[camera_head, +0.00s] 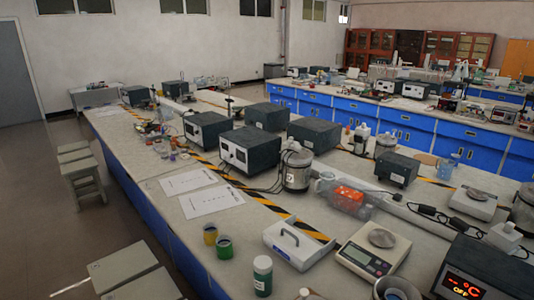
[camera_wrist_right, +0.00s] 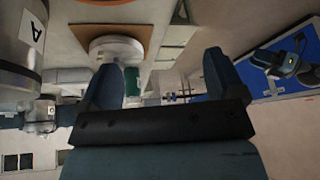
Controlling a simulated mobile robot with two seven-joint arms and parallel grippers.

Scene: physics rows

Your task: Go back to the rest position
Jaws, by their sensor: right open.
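My right gripper (camera_wrist_right: 163,80) shows in the right wrist view, with its two dark blue-grey fingers apart. The gap between the fingers is empty; only background shows through it. A white round object (camera_wrist_right: 115,45) and a green object (camera_wrist_right: 132,80) appear beyond the left finger, with no visible contact. Neither of my grippers shows in the head view, and I cannot make out my left gripper in either view.
A long lab bench carries a white balance (camera_head: 373,250), a grey handled box (camera_head: 298,243), a green-labelled jar (camera_head: 262,275), two small cups (camera_head: 224,247), and several dark instrument boxes. Two paper sheets (camera_head: 211,201) lie near its left edge. Stools (camera_head: 83,178) stand left on open floor.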

